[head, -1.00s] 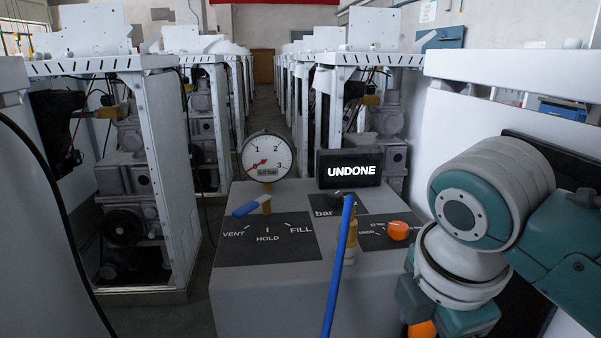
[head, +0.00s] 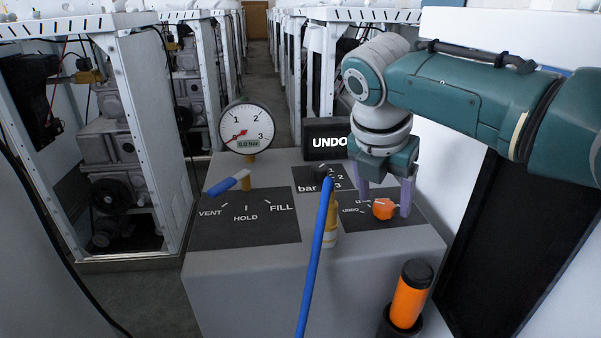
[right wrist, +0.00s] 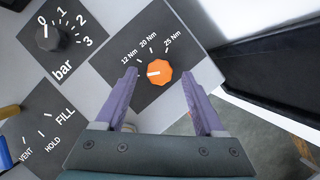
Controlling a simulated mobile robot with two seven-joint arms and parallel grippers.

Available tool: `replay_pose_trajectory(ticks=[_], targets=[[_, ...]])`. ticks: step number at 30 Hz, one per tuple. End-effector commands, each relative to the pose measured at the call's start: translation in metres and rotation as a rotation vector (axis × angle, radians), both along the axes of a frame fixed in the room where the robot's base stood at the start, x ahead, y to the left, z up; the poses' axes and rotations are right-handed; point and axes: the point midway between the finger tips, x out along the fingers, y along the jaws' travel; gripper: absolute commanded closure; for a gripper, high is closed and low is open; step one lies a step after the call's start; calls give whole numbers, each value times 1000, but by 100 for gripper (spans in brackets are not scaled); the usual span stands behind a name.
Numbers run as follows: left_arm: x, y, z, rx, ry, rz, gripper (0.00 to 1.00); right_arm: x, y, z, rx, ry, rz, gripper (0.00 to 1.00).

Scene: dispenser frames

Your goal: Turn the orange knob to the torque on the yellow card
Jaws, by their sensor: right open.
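The orange knob (head: 384,208) sits on a dark panel on top of the grey console. In the right wrist view the knob (right wrist: 159,73) has a white mark pointing left, short of the 12 Nm label; 20 Nm and 25 Nm follow clockwise. An UNDO label shows left of the knob in the head view. My right gripper (head: 384,204) points down over the knob, open, one purple finger on each side; in the wrist view its fingers (right wrist: 159,76) show gaps to the knob. I see no yellow card. My left gripper is out of view.
A gauge (head: 247,127), a blue-handled valve lever (head: 229,183), a black bar knob (head: 322,172) and a display (head: 325,140) share the console (head: 300,270). A blue rod (head: 315,255) rises in front. An orange cylinder (head: 409,297) stands in a black holder at the front right.

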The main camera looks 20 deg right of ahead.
Motion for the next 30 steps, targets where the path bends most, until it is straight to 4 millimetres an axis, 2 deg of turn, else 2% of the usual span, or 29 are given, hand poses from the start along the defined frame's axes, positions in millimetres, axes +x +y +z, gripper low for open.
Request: replay_pose_trajectory(ticks=[3,12,30], targets=[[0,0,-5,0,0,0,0,2,-2,-8,0,0,1,29],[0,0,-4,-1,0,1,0,2,-3,-8,0,0,1,31],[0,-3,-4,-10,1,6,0,2,-3,-8,0,0,0,99]])
